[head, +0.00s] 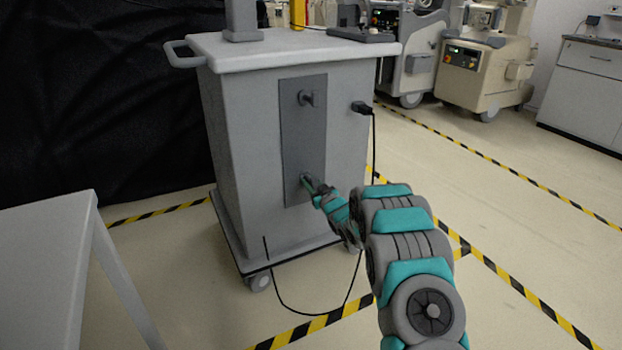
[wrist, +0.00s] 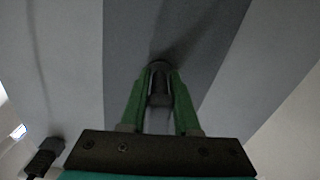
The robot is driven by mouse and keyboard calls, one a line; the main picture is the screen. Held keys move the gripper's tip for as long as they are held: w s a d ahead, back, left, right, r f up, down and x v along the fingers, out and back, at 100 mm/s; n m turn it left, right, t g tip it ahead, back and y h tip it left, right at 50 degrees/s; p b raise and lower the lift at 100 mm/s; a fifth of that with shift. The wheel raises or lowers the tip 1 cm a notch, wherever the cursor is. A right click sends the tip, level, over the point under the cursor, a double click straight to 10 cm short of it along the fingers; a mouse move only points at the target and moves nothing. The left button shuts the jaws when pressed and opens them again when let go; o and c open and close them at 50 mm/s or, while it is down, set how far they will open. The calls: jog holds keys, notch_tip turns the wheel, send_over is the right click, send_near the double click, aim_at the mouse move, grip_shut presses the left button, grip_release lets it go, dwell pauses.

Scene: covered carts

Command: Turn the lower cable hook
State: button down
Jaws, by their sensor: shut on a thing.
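The grey cart (head: 240,150) stands ahead with a darker grey panel (head: 303,140) on its near face. The upper cable hook (head: 306,98) sticks out near the top of the panel. The lower cable hook (wrist: 160,85) is a dark, rounded part near the panel's lower end; in the head view my gripper mostly covers it. My gripper (head: 309,183) reaches the panel there. In the wrist view the green fingers of my gripper (wrist: 160,95) are shut on the lower hook, one on each side.
A black plug (head: 362,107) sits on the cart's right side, and its cable (head: 373,150) hangs to the floor and loops below the cart. A white table (head: 45,260) stands at the near left. Other machines (head: 485,60) stand behind at the right. Floor at the right is clear.

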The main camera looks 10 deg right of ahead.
jog(key=shift+m+p, duration=0.3)
jog(key=shift+m, duration=0.4)
jog(key=shift+f, duration=0.1)
jog(key=c, duration=0.6)
grip_release()
jog(key=shift+c, duration=0.2)
jog(key=v, duration=0.8)
jog(key=shift+b, duration=0.35)
